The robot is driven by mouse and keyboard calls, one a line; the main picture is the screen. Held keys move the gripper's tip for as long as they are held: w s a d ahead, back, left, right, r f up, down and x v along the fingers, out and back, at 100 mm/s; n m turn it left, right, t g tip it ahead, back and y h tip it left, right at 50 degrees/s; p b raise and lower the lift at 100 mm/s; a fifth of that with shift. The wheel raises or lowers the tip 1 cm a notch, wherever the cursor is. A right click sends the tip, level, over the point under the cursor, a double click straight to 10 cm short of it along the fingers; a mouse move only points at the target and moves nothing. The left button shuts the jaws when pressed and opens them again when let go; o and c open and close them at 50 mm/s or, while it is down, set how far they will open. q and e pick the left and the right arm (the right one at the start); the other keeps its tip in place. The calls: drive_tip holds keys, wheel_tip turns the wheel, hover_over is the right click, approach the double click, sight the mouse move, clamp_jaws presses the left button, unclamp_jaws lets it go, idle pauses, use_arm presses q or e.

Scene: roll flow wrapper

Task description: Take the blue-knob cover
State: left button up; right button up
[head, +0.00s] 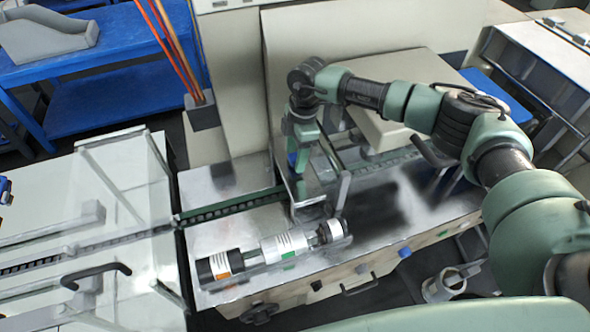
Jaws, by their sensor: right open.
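My right gripper (300,152) reaches down over the steel machine deck, its arm coming in from the right. Its jaws are open. A small blue part (292,159), which may be the blue knob, shows right at the jaws; I cannot tell whether they touch it. Below it a clear guard with metal bars (297,190) stands over the conveyor channel; it may be the cover. The gripper hides part of it. My left gripper is out of view.
Several labelled cylinders (283,246) lie in a row on the steel deck (225,195) in front. A blue button (404,251) sits on the machine's front edge. A tall beige housing (232,80) stands behind. A blue bench (110,100) is at the back left.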

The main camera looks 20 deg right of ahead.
drive_tip(key=shift+f, duration=0.1)
drive_tip(key=c, duration=1.2)
clamp_jaws()
drive_tip(key=shift+w, duration=0.1)
